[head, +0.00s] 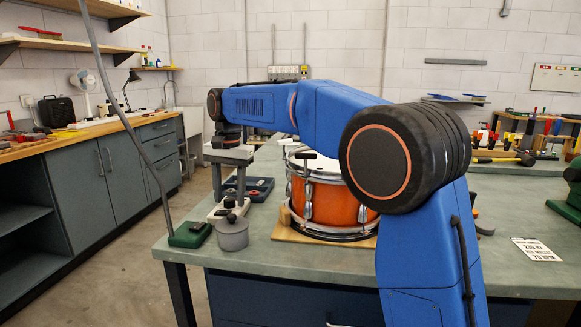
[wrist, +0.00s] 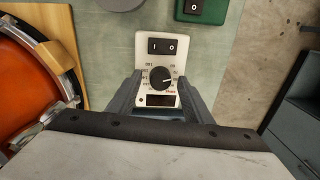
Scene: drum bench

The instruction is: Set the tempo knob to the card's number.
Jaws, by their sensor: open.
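The tempo unit is a cream box (wrist: 147,45) with a rocker switch, a round black tempo knob (wrist: 160,78) ringed by printed numbers, and a dark display below. The knob's light pointer seems to point right; its exact number is too small to tell. The box also shows in the head view (head: 216,212), on the bench under my gripper (head: 234,190). In the wrist view my open fingers (wrist: 160,95) stand on either side of the knob; whether they touch it I cannot tell. The white card (head: 537,250) lies at right on the bench; its bottom line seems to read 75 BPM.
An orange drum (head: 328,203) on a wooden board stands right of the box. A grey canister (head: 232,234) and a green switch box (head: 190,235) stand close in front of it. A dark tray (head: 258,188) lies behind. The bench's left edge is near.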

